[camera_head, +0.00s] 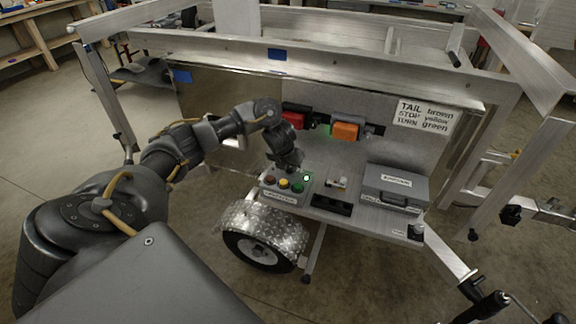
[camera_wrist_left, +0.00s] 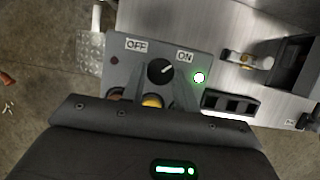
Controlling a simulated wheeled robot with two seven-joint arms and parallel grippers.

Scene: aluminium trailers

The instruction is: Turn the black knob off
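The black knob (camera_wrist_left: 160,71) sits on a grey control box between an OFF label (camera_wrist_left: 137,45) and an ON label (camera_wrist_left: 185,57). Its white pointer line points up and right, toward ON. A green light (camera_wrist_left: 199,77) glows right of it. In the head view the control box (camera_head: 272,194) is on the trailer's shelf, and my left gripper hides the knob. My left gripper (camera_head: 287,163) points down over the box. In the left wrist view its fingers (camera_wrist_left: 155,92) are apart, empty, just below the knob in the picture. I cannot tell if they touch the box. My right gripper is not in view.
Red, yellow and green buttons (camera_head: 284,184) line the box's front. A grey case (camera_head: 393,187), a black switch block (camera_head: 331,205) and a small toggle (camera_head: 337,183) share the shelf. Red and orange connectors (camera_head: 345,131) are on the panel behind. A wheel fender (camera_head: 275,226) lies below.

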